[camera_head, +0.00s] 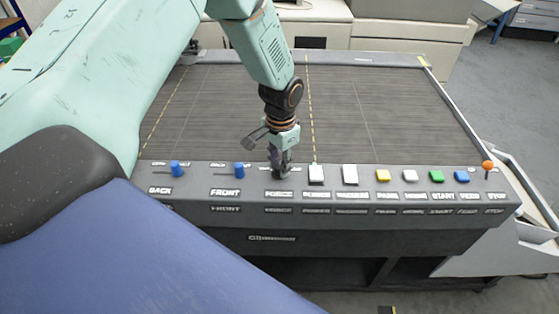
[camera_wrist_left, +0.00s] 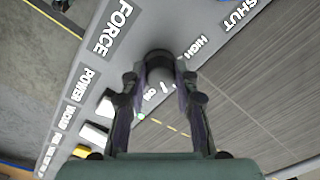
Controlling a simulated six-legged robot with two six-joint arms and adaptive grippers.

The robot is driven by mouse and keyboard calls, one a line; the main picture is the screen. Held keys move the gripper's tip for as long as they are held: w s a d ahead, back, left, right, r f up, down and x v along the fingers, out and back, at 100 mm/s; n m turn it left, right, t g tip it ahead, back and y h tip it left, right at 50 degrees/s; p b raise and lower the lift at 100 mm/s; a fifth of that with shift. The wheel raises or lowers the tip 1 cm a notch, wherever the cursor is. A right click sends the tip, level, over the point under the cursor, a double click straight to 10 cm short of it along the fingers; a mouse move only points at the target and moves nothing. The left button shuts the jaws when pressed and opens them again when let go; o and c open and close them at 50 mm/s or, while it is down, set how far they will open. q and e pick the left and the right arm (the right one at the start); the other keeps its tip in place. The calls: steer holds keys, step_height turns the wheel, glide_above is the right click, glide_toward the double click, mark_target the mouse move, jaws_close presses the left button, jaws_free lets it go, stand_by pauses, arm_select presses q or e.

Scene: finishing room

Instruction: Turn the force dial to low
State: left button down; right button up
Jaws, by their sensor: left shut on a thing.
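The force dial (camera_wrist_left: 160,66) is a dark round knob on the grey panel. In the left wrist view it sits between the two fingers of my left gripper (camera_wrist_left: 159,79), which is shut on it. The FORCE label (camera_wrist_left: 110,28) is beside it and the HIGH label (camera_wrist_left: 192,53) is on its other side. Another short label near the left finger is partly hidden. In the head view my left gripper (camera_head: 281,165) reaches down onto the panel above FORCE and hides most of the dial. My right gripper is in neither view.
The panel has blue BACK (camera_head: 177,168) and FRONT (camera_head: 239,170) switches to the left. A dark ribbed belt (camera_head: 380,110) lies behind the panel, clear of objects.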

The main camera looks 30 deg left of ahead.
mark_target(279, 166)
arm_select(q)
steer(key=m, duration=0.3)
steer(key=shift+w+m, duration=0.1)
steer(key=shift+m, duration=0.3)
steer(key=shift+r+m, duration=0.1)
steer(key=shift+m, duration=1.7)
steer(key=c, duration=1)
jaws_free()
step_height(279, 166, up, 12)
steer(key=shift+f, duration=0.1)
